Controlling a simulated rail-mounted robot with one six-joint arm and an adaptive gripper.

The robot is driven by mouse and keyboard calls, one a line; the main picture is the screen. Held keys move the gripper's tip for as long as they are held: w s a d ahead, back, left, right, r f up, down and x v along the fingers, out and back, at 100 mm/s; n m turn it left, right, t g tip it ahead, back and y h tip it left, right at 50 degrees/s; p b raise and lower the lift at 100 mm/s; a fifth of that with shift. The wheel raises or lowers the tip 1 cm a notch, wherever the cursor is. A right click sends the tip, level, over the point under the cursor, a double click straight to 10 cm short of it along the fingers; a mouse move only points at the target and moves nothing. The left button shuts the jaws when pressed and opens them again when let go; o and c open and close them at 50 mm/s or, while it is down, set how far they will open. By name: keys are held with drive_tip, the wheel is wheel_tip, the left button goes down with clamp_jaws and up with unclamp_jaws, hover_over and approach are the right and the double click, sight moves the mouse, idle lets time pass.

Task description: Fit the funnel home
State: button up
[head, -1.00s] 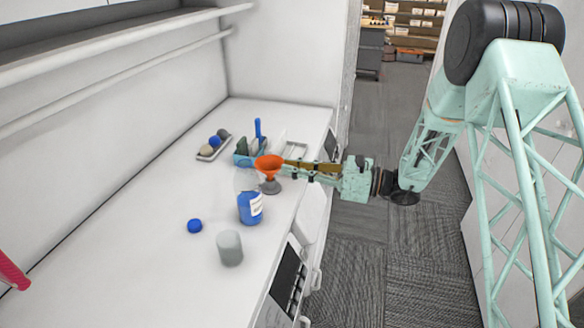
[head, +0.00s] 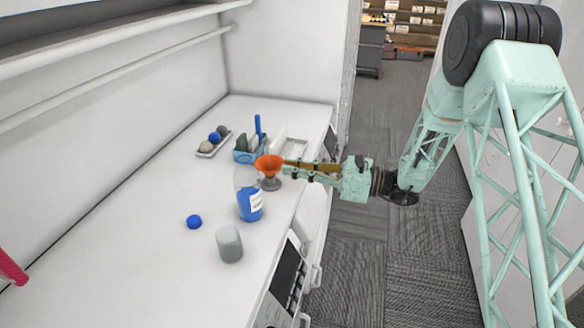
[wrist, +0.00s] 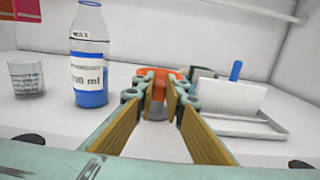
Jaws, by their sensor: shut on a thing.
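The orange funnel (head: 268,164) is at the tips of my gripper (head: 284,172), which is shut on it. In the wrist view the funnel (wrist: 168,73) shows between and beyond the fingers. A grey piece (head: 271,184) is directly under the orange cone; I cannot tell whether it is part of the funnel or a stand. The clear bottle (head: 249,203) with blue liquid and a white label stands upright just left of the funnel. In the wrist view the bottle (wrist: 90,60) stands left of my fingers, apart from them. The funnel's lower end is partly hidden.
A blue cap (head: 194,222) and a grey-looking glass beaker (head: 229,245) stand on the white counter (head: 140,225) nearer the front. The counter's left side is largely clear.

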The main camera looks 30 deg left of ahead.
drive_tip(key=o, duration=0.8)
drive_tip(key=shift+d, duration=0.2)
drive_tip(key=shift+v, duration=5.85)
drive_tip(key=shift+w, duration=0.1)
